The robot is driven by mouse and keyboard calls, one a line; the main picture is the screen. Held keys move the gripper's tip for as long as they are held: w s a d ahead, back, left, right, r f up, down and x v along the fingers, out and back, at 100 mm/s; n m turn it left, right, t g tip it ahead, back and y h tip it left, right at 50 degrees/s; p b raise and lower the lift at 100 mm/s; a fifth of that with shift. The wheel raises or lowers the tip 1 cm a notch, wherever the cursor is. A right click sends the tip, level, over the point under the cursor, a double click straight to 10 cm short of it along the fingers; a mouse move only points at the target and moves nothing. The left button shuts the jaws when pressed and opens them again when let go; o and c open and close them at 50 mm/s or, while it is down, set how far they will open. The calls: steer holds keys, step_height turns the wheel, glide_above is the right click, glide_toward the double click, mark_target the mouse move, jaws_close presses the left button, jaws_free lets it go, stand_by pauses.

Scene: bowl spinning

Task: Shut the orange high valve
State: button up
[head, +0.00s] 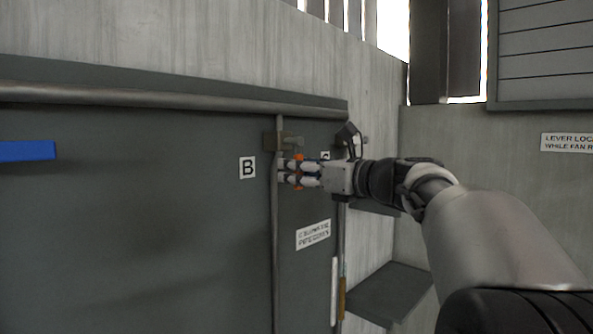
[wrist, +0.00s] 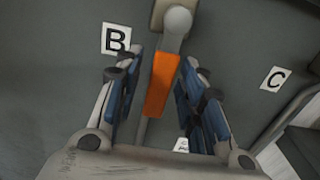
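The orange valve handle (wrist: 162,82) hangs down from a grey pivot (wrist: 177,22) in the wrist view, roughly in line with the pipe behind it. In the head view only a small orange part (head: 299,157) shows among my fingers, under the brass-coloured valve body (head: 270,141). My gripper (wrist: 163,85) is open, with blue-padded fingers on either side of the handle. A narrow gap shows between handle and fingers, more clearly on the right. My gripper (head: 290,172) also shows in the head view, reaching in from the right.
A vertical pipe (head: 275,240) runs down the dark panel from a horizontal pipe (head: 180,100). Labels B (head: 247,167) and C (wrist: 273,79) flank the valve. A blue bar (head: 27,151) is at far left. A grey ledge (head: 390,292) stands below my arm.

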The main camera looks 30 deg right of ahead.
jaws_close()
